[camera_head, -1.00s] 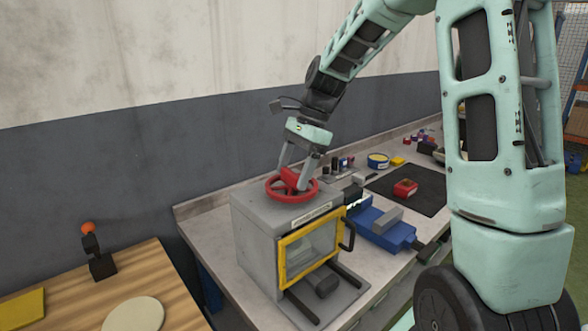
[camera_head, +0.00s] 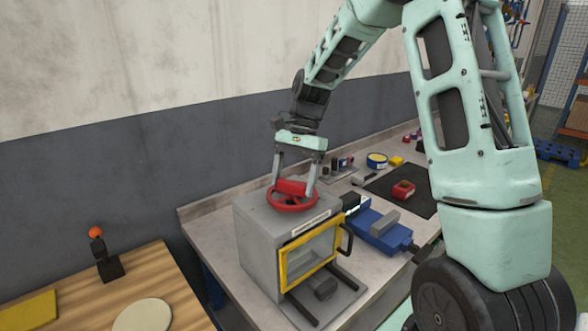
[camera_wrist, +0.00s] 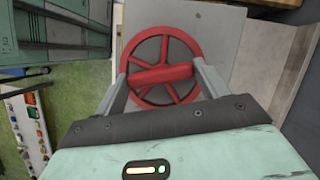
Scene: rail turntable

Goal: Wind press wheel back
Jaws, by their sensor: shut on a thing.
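The red press wheel (camera_head: 292,205) lies flat on top of the grey press box (camera_head: 256,240). It has a thick red bar across its hub. In the wrist view the whole wheel (camera_wrist: 160,48) shows its spokes, with the bar running nearly side to side. My gripper (camera_head: 293,190) comes down from above, with one finger at each end of the bar. It is shut on the bar; the wrist view also shows the gripper (camera_wrist: 161,75) with its fingers at the bar's two ends. The press's yellow-framed door (camera_head: 311,251) looks closed.
A blue vise (camera_head: 378,229) stands right of the press. A red part (camera_head: 403,190) lies on a black mat (camera_head: 381,187) behind. A wooden table (camera_head: 185,293) with an orange-knobbed lever (camera_head: 97,234) is at left. A wall runs behind the bench.

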